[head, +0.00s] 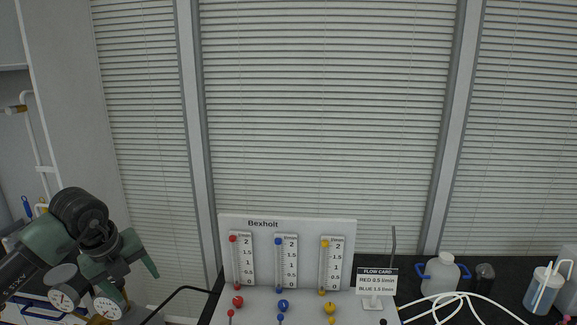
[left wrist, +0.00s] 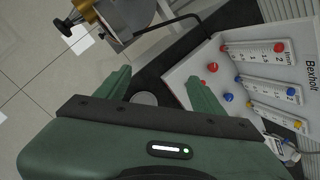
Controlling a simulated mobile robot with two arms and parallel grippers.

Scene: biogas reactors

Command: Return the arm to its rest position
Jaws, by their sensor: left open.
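My left arm comes in from the lower left of the head view. Its green and black left gripper (head: 132,283) is raised in front of the blinds, to the left of the white Bexholt flow panel (head: 290,228). The left wrist view shows the two green fingers of this gripper (left wrist: 160,88) spread apart with nothing between them. The panel (left wrist: 190,65) is beyond the fingers on the right there, apart from them. It carries red, blue and yellow flow meters and knobs. My right gripper is in neither view.
A flow card (head: 377,281) stands right of the panel. A white jug with blue handles (head: 440,276), white tubing (head: 462,295) and a wash bottle (head: 544,290) are on the dark bench. A black bent rod (head: 180,292) is near the left gripper. Tiled floor (left wrist: 40,50) shows in the left wrist view.

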